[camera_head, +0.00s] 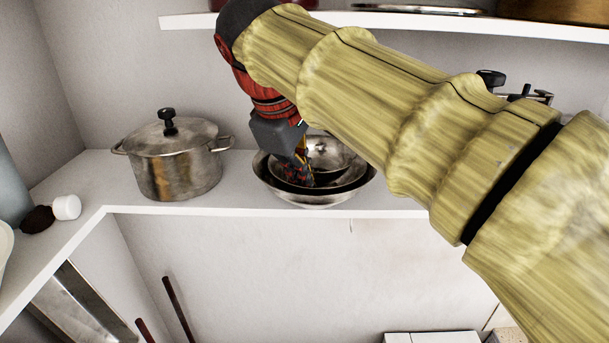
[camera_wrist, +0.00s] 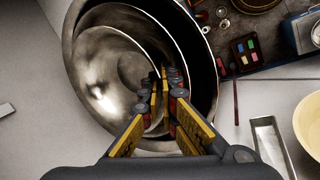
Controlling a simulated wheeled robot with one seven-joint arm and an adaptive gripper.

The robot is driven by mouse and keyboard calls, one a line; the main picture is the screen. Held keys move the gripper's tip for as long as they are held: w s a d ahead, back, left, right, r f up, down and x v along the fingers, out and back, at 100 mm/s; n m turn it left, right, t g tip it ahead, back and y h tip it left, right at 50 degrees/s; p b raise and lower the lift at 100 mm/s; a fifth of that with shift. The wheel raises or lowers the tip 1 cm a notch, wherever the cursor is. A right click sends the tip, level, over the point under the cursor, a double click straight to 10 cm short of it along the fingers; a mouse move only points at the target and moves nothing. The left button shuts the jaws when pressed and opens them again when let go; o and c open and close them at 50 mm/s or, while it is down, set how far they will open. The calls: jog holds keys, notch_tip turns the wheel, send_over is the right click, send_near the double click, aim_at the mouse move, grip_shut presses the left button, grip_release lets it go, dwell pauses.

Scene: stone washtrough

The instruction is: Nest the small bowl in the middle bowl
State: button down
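The small bowl (camera_head: 330,153) is shiny steel and lies inside the outline of the middle bowl (camera_head: 352,181), which sits in a larger steel bowl (camera_head: 312,200) on the shelf. In the wrist view the small bowl (camera_wrist: 112,72) shows its inside, with the other rims curving around it. My gripper (camera_head: 303,176) reaches down into the bowls from the left. Its fingertips (camera_wrist: 163,82) are close together on either side of the small bowl's right rim. I cannot tell whether the small bowl rests on the middle bowl's bottom.
A lidded steel pot (camera_head: 176,165) stands left of the bowls on the white shelf (camera_head: 235,196). An upper shelf (camera_head: 400,22) runs above. A white cap-like item (camera_head: 67,207) lies at the far left. The shelf's front edge is close below the bowls.

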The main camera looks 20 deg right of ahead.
jog(key=shift+f, duration=0.3)
jog(key=shift+f+b, duration=0.35)
jog(key=shift+b, duration=0.05)
jog(key=shift+f, duration=0.1)
dwell(0.7)
jog(key=c, duration=2)
grip_release()
jog(key=shift+s, duration=0.1)
jog(key=o, duration=0.3)
jog(key=shift+f, duration=0.1)
jog(key=shift+o, duration=1.1)
